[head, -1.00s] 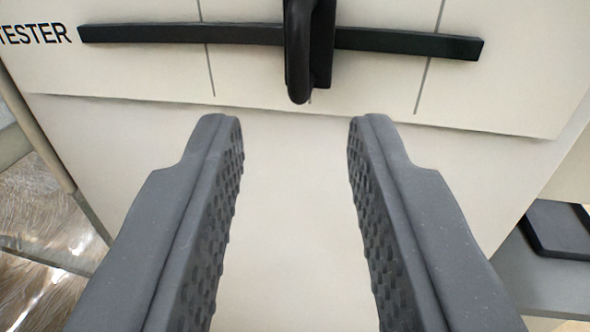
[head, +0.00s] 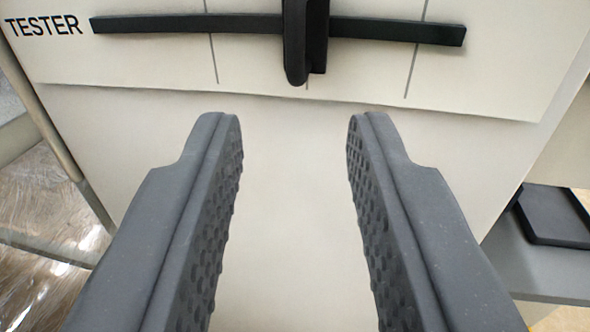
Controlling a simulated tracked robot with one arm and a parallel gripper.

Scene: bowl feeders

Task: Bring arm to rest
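My gripper (head: 294,122) is open, with its two dark grey, textured fingers apart and nothing between them. It points at the pale front face of a box-like unit marked TESTER (head: 290,190). A black slider handle (head: 296,45) stands on a black horizontal bar (head: 400,29) on the unit's upper panel, above the fingertips in the picture. The handle is apart from the fingers, and its top is cut off by the picture edge.
A dark flat tray-like object (head: 555,216) lies on a grey surface (head: 535,270) at the right. Shiny clear wrapping (head: 45,200) shows at the left, beside a grey post (head: 50,135). The space between the fingers is clear.

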